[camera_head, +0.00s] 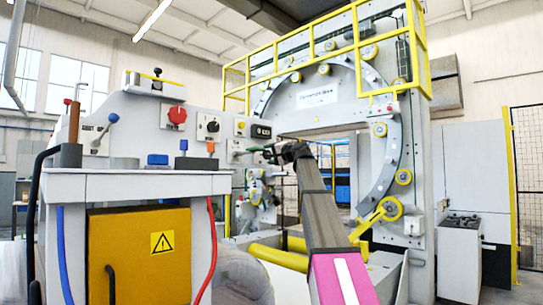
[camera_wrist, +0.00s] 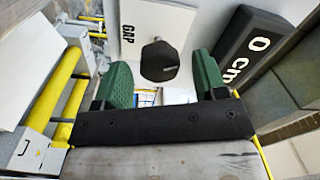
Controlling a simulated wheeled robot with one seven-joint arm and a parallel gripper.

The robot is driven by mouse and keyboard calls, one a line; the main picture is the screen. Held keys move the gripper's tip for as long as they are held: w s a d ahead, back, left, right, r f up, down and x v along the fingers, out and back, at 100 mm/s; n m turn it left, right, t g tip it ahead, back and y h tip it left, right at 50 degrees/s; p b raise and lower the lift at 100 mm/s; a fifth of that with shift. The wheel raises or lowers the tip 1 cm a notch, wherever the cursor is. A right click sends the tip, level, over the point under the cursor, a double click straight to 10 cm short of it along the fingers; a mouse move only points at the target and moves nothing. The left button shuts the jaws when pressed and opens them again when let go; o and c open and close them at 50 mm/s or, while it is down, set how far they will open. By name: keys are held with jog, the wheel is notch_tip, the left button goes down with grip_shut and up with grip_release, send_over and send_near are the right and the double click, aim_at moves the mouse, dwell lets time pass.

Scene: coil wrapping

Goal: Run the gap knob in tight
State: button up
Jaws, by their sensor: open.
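My gripper (camera_wrist: 161,75) has two green fingers, open and empty. The knob shows between the fingers in the picture, with clear space on both sides, and neither finger appears to touch it. A dark display (camera_wrist: 252,48) beside the plate reads 0 cm. In the head view my gripper (camera_head: 268,152) is in front of the control panel, and I cannot clearly make out the knob there.
The control panel carries a red knob (camera_head: 177,115), a black dial (camera_head: 209,126) and a small display (camera_head: 261,131). A workbench (camera_head: 140,184) with a yellow door stands at left. The large ring machine (camera_head: 399,150) and yellow rollers (camera_head: 277,257) lie behind and below my arm.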

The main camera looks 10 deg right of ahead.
jog(key=v, duration=1.1)
jog(key=shift+s+d, duration=0.15)
